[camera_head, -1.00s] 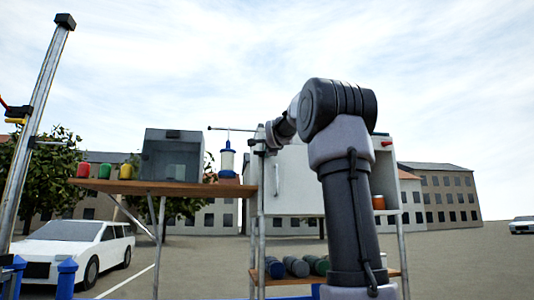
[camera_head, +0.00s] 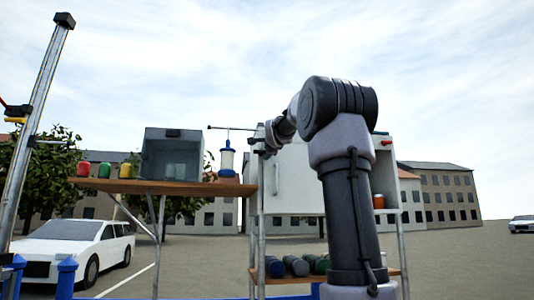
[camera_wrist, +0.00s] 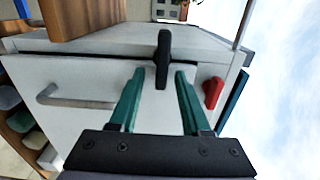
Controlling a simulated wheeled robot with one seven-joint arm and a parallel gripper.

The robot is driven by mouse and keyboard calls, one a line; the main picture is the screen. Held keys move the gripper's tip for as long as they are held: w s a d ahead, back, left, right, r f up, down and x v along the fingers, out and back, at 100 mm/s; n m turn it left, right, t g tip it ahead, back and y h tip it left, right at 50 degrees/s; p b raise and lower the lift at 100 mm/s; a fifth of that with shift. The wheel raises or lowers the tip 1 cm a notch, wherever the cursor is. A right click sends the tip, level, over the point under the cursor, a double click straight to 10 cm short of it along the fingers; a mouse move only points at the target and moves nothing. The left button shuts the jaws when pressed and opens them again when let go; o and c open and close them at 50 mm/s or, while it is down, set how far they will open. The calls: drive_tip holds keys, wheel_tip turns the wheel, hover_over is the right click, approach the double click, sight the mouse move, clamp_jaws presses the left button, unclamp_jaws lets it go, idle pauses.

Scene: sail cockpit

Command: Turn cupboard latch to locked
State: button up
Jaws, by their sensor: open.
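The white cupboard (camera_head: 298,190) stands behind my arm, which hides part of its front. Its door (camera_wrist: 110,115) shows in the wrist view with a grey bar handle (camera_wrist: 75,101). A black latch (camera_wrist: 163,50) sits at the door's edge, its bar running lengthwise between my fingers' direction. My gripper (camera_wrist: 159,74) is open, with its two green fingertips on either side of the latch's near end. I cannot tell whether they touch it. A red piece (camera_wrist: 212,92) sits beside the right finger. In the head view the latch is hidden behind my wrist.
A wooden shelf (camera_head: 150,187) left of the cupboard carries coloured jars (camera_head: 104,170), a grey box (camera_head: 172,155) and a blue-white lantern-like item (camera_head: 227,160). Rolled items (camera_head: 296,266) lie on a lower shelf. An orange jar (camera_head: 378,201) stands to the right.

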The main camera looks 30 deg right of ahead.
drive_tip(key=v, duration=1)
drive_tip(key=shift+s, duration=0.3)
drive_tip(key=s+a+f+n+g+y, duration=0.2)
drive_tip(key=s+a+f+n, duration=0.3)
drive_tip(key=f, duration=0.8)
drive_tip(key=s+a+f+n+g+y, duration=0.2)
drive_tip(key=s+a+f+n+g, duration=0.2)
drive_tip(key=s+f, duration=0.8)
drive_tip(key=s+a+f+n+g+y, duration=0.3)
drive_tip(key=s+a+f+n, duration=0.5)
drive_tip(key=f, duration=0.7)
drive_tip(key=shift+s+a+g, duration=0.2)
drive_tip(key=shift+s+g, duration=0.25)
drive_tip(key=shift+g, duration=0.15)
